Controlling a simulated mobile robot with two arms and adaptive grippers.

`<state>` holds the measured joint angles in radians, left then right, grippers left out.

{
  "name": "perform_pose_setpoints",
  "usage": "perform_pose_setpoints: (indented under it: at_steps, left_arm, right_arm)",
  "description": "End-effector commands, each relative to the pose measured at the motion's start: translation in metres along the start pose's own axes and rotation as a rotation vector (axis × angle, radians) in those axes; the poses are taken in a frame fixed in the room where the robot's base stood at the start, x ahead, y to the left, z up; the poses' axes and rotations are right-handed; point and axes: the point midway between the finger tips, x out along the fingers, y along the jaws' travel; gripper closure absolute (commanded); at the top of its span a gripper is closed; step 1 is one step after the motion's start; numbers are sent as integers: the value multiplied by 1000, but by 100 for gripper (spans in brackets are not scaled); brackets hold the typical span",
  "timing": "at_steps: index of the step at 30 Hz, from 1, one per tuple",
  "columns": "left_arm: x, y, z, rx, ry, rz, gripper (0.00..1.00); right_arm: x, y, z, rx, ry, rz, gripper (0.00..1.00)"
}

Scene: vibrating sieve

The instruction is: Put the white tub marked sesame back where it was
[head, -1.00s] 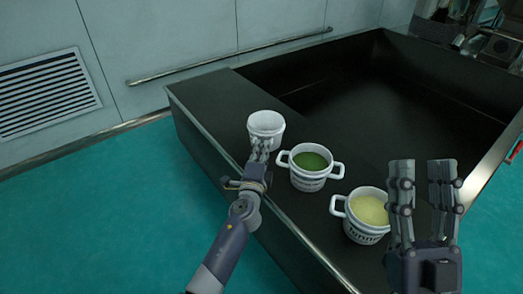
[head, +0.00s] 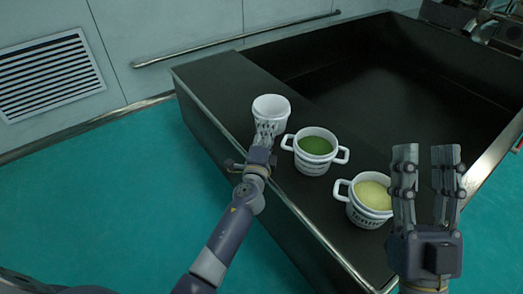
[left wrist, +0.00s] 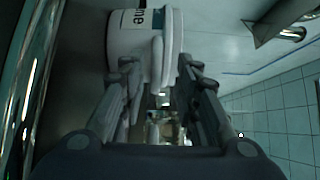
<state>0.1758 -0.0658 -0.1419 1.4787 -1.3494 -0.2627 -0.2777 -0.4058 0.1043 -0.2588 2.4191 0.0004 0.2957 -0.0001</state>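The white tub (head: 271,106) stands upright on the black counter ledge, farthest of three tubs in a row; its inside looks white and empty. In the left wrist view, the tub (left wrist: 128,42) shows close up with part of its label, ending in "me". My left gripper (head: 267,132) is at its near side. In the left wrist view, the tub's handle lies between the fingers of my left gripper (left wrist: 157,75), which look spread with gaps on both sides. My right gripper (head: 427,160) is open and empty, in front of the ledge's near right end.
A white tub with green contents (head: 313,152) stands beside the first, close to my left gripper. A white tub with pale yellow contents (head: 368,200) stands farther right, near my right gripper. A deep black basin (head: 390,85) lies behind the ledge.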

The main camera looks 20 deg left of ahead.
Motion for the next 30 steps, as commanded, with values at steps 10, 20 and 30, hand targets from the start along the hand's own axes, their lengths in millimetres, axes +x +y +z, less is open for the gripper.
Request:
perform_pose_setpoints:
  at_steps: [10, 20, 30]
  left_arm:
    - [-74, 3, -1, 0, 1, 6, 70]
    - [-113, 2, 0, -2, 1, 4, 70]
    - [-149, -61, -28, -503, 219, -55, 70]
  right_arm:
    - [-1, 3, 24, -8, -126, 6, 60]
    - [0, 2, 14, -6, -74, 4, 60]
    - [0, 2, 13, -6, -66, 3, 60]
